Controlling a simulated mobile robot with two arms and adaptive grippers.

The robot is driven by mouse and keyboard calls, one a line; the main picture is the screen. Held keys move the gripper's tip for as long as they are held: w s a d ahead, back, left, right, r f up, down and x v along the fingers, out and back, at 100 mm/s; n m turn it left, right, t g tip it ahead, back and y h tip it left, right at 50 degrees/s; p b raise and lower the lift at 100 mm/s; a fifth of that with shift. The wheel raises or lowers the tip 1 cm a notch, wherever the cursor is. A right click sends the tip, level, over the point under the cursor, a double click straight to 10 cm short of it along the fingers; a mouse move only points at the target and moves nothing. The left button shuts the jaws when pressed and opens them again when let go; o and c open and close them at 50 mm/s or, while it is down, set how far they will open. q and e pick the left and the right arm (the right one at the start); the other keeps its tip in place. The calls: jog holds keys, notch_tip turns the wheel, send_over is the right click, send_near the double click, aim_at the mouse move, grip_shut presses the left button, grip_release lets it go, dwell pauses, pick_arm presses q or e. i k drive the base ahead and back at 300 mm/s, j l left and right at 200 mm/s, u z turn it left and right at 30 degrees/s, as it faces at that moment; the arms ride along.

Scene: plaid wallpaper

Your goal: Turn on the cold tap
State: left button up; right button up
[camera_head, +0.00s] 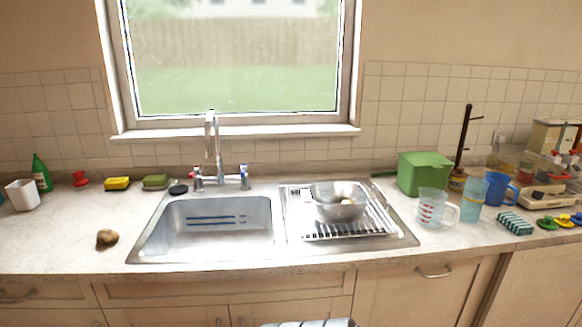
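A chrome mixer faucet (215,150) stands behind the sink, below the window. Its tall spout rises between two tap handles. The tap at the right has blue marks and looks like the cold tap (244,177). The tap at the left has a red mark and looks like the hot tap (196,179). Whether water runs from the spout is too small to tell, but no stream shows. The sink basin (205,248) is in front of the faucet and looks empty except for blue streaks on its wall. Neither of my grippers is in view.
The drainboard (399,228) right of the basin holds a metal bowl (341,208). A measuring cup (431,209), green box (424,174) and blue mug (497,188) stand farther right. Sponges (117,184) and a potato-like item (107,237) lie left. The counter's front left is mostly clear.

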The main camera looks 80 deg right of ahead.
aim_at(244, 169)
jog(key=z, duration=2.1)
jog(key=i+l+z, duration=0.2)
jog(key=k, duration=0.1)
